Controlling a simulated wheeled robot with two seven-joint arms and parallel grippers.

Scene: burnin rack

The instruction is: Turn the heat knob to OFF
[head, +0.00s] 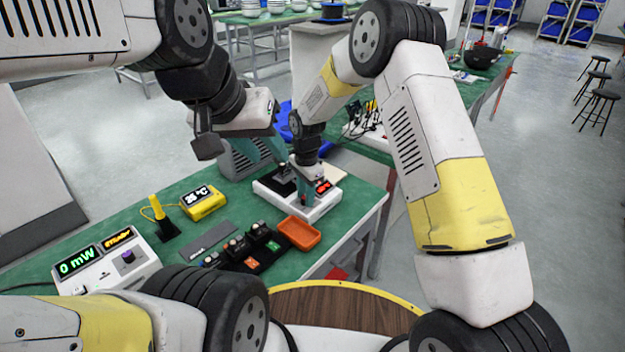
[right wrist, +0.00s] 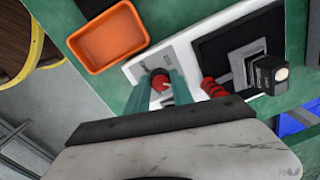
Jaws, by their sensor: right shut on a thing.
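The heat knob (right wrist: 160,82) is red and sits on the white hot-plate unit (right wrist: 150,65), near the orange tray. My right gripper (right wrist: 162,90) is shut around the knob, with a teal finger on either side of it. Where the knob points cannot be read. In the head view the unit (head: 317,212) stands near the bench's right end, and my right gripper (head: 304,197) reaches down to its front, hiding the knob.
The orange tray (head: 299,233) lies just in front of the unit. A black holder with small modules (head: 250,248), a yellow temperature meter (head: 203,202) and a power meter (head: 105,268) stand further left. A dark plate with a block (right wrist: 270,75) is on the unit.

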